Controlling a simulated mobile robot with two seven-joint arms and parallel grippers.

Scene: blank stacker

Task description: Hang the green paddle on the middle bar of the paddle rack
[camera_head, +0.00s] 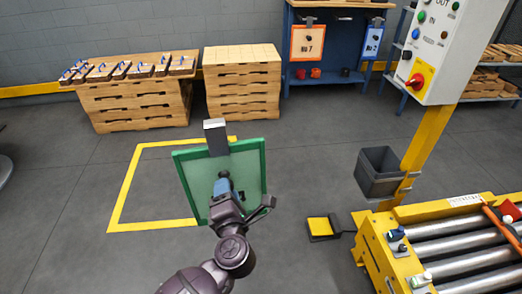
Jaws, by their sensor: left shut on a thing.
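The green paddle (248,166), a square plate with a raised rim and a grey block at its top, is upright and slightly tilted in the middle of the head view. My left gripper (222,186) is shut on it, in front of its face, and holds it above the floor. The blue paddle rack (338,58) stands at the back. An orange paddle (307,42) marked 7 hangs at its left and a blue paddle (373,40) marked 2 at its right. The space between them looks empty; the middle bar is hard to make out. My right gripper is not in view.
Wooden stacks (242,82) stand at the back left, one topped with small blue-handled pieces. A control box (436,50) on a yellow post, a grey bin (378,173) and a roller conveyor (460,250) are at the right. Open floor lies before the rack.

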